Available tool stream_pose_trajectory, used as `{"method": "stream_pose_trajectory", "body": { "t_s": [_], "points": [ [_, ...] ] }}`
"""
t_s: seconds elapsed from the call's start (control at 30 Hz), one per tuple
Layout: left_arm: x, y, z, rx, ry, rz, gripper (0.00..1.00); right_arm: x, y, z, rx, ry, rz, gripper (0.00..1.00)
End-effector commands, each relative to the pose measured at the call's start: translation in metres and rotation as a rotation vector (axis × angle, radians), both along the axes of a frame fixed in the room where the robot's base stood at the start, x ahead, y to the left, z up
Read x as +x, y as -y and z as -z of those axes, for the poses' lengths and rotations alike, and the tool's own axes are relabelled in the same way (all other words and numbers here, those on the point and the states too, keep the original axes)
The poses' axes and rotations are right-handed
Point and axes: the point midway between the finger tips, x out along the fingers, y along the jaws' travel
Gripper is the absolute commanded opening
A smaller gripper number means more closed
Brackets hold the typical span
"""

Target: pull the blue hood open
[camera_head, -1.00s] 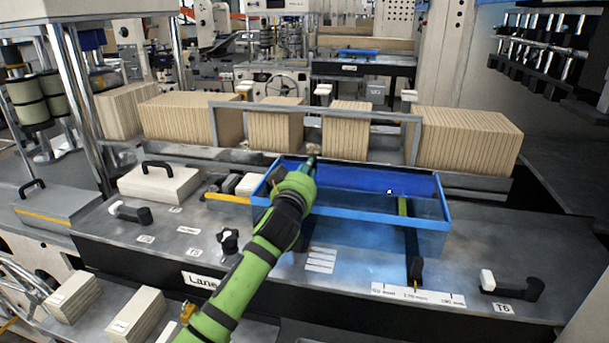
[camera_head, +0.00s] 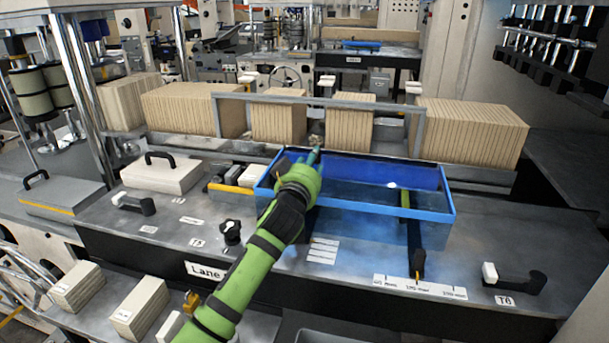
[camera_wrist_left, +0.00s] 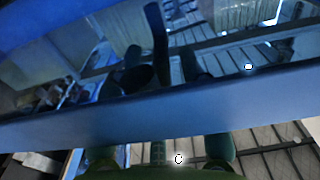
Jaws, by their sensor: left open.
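The blue hood (camera_head: 430,214) is a see-through box with a solid blue frame, standing on the grey machine deck. My left arm reaches over its left side in the head view. The left gripper (camera_head: 306,158) is at the hood's back left part, near the rear rim. In the left wrist view a blue frame bar (camera_wrist_left: 160,112) runs across the picture, just beyond the fingers of the left gripper (camera_wrist_left: 160,152). The fingers are apart, with nothing seen between them. I cannot tell whether they touch the bar. My right gripper is not in view.
Stacks of brown board (camera_head: 470,132) stand behind the hood along a metal rail frame (camera_head: 420,135). A pale block with a black handle (camera_head: 160,175) lies to the left. Black levers (camera_head: 515,280) and a knob (camera_head: 231,232) stick up from the deck.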

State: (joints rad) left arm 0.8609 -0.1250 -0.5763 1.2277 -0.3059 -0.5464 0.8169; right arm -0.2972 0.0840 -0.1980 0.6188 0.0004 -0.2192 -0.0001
Motion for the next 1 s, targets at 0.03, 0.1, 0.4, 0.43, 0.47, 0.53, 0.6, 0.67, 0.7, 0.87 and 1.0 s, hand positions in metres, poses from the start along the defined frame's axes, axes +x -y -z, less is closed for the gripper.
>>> {"method": "stream_pose_trajectory", "body": {
  "t_s": [0.03,0.1,0.4,0.43,0.47,0.53,0.6,0.67,0.7,0.87,1.0],
  "points": [
    [-0.004,-0.001,0.001,0.000,0.001,0.001,0.41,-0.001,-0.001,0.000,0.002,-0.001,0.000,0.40],
    [-0.012,-0.004,0.001,-0.002,0.000,0.001,0.41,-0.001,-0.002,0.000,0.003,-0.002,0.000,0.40],
    [-0.058,-0.019,0.001,-0.002,-0.001,0.002,0.41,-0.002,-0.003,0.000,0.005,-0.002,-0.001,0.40],
    [-0.063,-0.020,0.001,-0.002,-0.001,0.002,0.41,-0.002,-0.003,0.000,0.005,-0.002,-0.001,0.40],
    [-0.068,-0.022,0.001,-0.002,-0.001,0.001,0.41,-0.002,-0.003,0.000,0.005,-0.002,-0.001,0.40],
    [-0.079,-0.025,0.001,-0.002,-0.001,0.001,0.41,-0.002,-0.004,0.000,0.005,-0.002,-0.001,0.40],
    [-0.089,-0.028,0.001,-0.001,-0.001,0.001,0.41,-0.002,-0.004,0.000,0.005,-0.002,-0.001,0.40],
    [-0.096,-0.031,0.001,-0.001,-0.002,0.000,0.41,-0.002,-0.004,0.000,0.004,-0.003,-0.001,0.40],
    [-0.099,-0.032,0.001,-0.001,-0.001,0.001,0.41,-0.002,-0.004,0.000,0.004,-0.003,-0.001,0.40],
    [-0.108,-0.035,0.001,0.001,-0.002,0.000,0.41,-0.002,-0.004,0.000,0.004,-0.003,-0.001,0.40],
    [-0.110,-0.035,0.000,0.001,-0.002,0.000,0.41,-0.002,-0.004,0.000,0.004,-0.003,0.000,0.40]
  ]
}}
